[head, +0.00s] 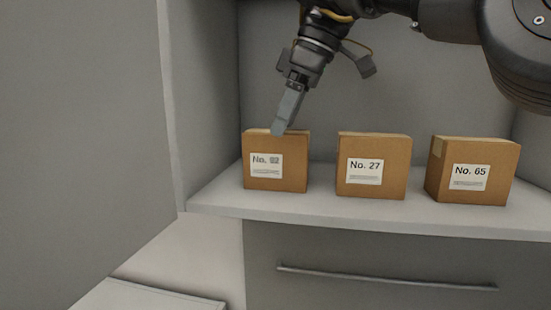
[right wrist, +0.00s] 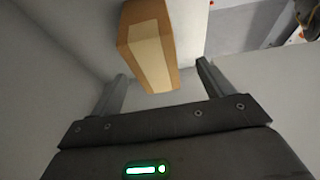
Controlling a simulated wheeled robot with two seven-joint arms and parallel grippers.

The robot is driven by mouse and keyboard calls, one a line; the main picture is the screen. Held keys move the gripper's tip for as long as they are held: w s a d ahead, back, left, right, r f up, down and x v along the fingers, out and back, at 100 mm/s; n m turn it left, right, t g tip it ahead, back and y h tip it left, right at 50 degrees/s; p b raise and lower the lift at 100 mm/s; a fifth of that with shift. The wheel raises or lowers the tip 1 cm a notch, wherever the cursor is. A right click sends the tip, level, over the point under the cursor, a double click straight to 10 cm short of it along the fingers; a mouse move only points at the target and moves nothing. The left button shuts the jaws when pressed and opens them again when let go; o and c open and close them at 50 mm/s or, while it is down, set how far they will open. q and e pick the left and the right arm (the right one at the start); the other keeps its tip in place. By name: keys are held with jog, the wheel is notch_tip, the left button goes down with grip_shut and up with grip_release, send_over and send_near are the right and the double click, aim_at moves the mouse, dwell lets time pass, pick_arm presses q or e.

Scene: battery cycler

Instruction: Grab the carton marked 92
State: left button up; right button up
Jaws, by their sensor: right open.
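The carton marked 92 (head: 275,174) is a brown box with a white label, at the left end of the shelf in the head view; its first digit is a little unclear. My right gripper (head: 279,129) points down at the top of this carton, its fingertips overlapping the top edge in the picture. In the right wrist view a brown carton (right wrist: 149,45) with a paler tape strip lies ahead, between the directions of the two open fingers (right wrist: 161,75). The fingers appear apart from it and hold nothing. My left gripper is not in view.
A carton marked 27 (head: 373,168) stands to the right on the same shelf (head: 330,208), and a carton marked 65 (head: 471,172) farther right. Gaps separate the cartons. A grey wall panel (head: 172,110) bounds the shelf on the left. A drawer with a long handle (head: 385,280) is below.

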aim_at(277, 146)
jog(key=shift+w+a+f, duration=0.1)
jog(key=shift+w+f, duration=0.1)
jog(key=shift+f, duration=0.25)
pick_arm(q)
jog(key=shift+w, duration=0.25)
pick_arm(e)
jog(key=shift+x, duration=2.5)
jog(key=shift+w, duration=0.1)
jog(key=shift+f, duration=0.25)
jog(key=c, duration=1.2)
jog(key=shift+r, duration=0.15)
